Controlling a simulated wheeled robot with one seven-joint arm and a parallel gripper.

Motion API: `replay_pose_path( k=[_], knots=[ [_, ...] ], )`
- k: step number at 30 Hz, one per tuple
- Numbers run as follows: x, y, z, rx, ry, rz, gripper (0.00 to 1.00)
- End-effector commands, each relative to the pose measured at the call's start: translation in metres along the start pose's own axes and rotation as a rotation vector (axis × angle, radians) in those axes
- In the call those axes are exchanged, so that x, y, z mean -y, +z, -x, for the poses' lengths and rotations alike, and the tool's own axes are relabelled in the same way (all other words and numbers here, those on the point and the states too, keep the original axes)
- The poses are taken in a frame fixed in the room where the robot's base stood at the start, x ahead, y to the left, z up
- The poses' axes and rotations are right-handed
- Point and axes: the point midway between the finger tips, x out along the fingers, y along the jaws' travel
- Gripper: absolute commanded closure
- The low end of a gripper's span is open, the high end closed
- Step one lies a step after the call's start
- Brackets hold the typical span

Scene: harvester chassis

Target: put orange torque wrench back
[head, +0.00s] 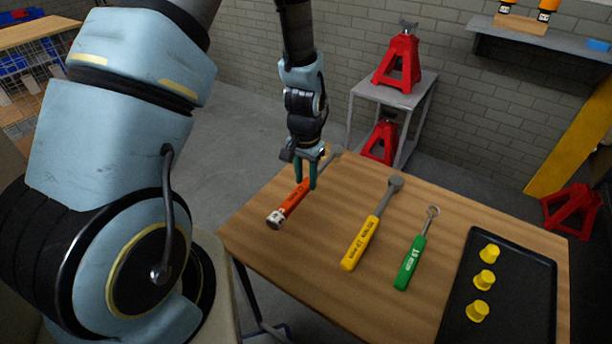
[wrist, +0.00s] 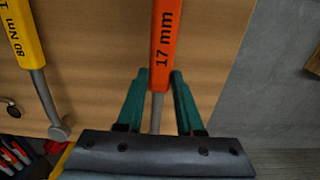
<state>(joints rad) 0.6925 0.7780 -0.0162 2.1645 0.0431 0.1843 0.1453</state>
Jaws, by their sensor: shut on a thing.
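The orange torque wrench (head: 291,203) lies at the left of the wooden table, its silver end toward the front and its grey shaft toward the back. My gripper (head: 313,186) is shut on it, near where the handle meets the shaft. In the wrist view the handle of the orange torque wrench (wrist: 164,40) reads "17 mm", and the teal fingers of my gripper (wrist: 160,76) stand on either side of it. I cannot tell whether the wrench touches the table.
On the wooden table (head: 330,250), a yellow torque wrench (head: 361,243) and a green wrench (head: 411,262) lie to the right. A black tray (head: 520,300) with yellow caps (head: 484,280) is farther right. A grey stand (head: 400,95) with red jacks (head: 400,62) stands behind.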

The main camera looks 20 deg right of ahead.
Motion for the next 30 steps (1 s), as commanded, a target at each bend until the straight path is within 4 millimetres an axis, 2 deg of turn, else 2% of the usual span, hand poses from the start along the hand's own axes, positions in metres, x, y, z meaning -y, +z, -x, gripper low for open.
replay_pose_path(
  k=[10, 11, 18, 20, 30],
  knots=[
    [0.0001, -0.0005, -0.0030, -0.001, 0.000, 0.000, 1.00],
    [0.0001, -0.0005, -0.0030, -0.001, 0.000, 0.000, 0.63],
    [0.0000, -0.0003, -0.0031, -0.001, 0.000, 0.000, 0.36],
    [0.0000, -0.0002, -0.0032, -0.001, 0.000, 0.000, 0.29],
    [0.0001, -0.0004, -0.0004, -0.001, 0.000, 0.000, 0.29]
  ],
)
